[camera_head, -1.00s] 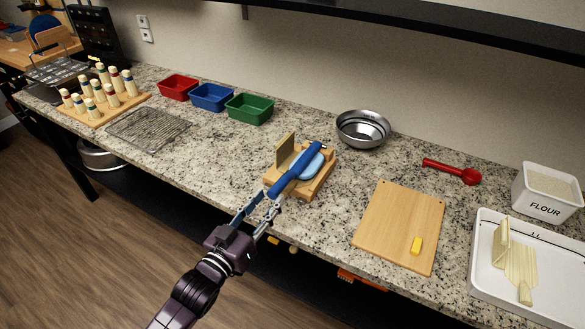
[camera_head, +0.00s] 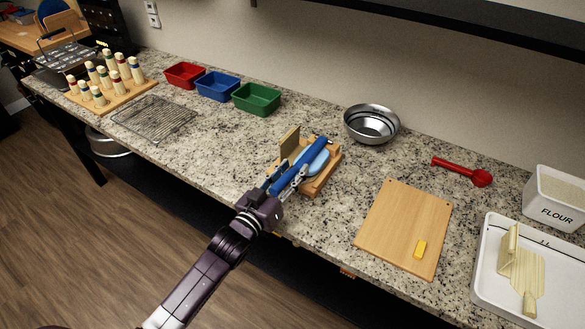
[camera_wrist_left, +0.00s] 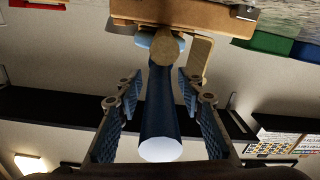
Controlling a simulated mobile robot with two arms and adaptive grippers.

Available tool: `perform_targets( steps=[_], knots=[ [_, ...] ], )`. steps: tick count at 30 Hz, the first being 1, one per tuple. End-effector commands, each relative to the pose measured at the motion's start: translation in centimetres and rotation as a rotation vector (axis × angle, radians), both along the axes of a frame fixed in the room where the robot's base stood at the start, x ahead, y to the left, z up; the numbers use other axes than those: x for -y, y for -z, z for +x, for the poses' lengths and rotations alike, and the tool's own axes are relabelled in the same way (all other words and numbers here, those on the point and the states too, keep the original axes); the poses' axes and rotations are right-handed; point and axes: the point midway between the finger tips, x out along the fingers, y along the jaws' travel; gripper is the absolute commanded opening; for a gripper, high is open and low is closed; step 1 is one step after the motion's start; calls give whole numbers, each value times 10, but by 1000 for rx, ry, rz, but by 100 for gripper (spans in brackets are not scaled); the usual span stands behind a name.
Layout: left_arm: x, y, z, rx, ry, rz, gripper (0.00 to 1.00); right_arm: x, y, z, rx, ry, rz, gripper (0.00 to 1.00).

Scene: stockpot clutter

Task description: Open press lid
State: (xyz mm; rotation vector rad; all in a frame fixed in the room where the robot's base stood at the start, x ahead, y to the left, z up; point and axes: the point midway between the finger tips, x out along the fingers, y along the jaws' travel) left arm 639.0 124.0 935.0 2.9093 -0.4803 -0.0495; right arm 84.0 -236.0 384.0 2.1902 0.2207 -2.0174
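The press has a wooden base (camera_head: 328,178), an upright wooden plate (camera_head: 290,142), a light-blue round part (camera_head: 318,160) and a long dark-blue handle (camera_head: 303,162) lying across it. In the left wrist view the blue handle (camera_wrist_left: 160,120) with its pale end runs between my fingers. My left gripper (camera_head: 283,181) is at the handle's near end. It is open, with one finger on each side of the handle and a gap visible on both sides in the wrist view (camera_wrist_left: 159,85). My right gripper is not in view.
A green bin (camera_head: 257,99) is back left. A red scoop (camera_head: 462,171) lies farther right. Bare granite counter (camera_head: 230,150) is left of the press.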

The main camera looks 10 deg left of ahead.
Motion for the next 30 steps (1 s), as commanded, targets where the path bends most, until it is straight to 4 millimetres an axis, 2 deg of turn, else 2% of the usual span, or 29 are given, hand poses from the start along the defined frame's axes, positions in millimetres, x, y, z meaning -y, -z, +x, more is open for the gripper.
perform_targets(
  steps=[11,21,30],
  knots=[
    [2,0,6,0,0,0,35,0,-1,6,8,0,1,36],
    [2,0,5,0,1,0,0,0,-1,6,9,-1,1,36],
    [3,0,5,0,2,-1,0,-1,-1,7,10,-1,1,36]
  ],
)
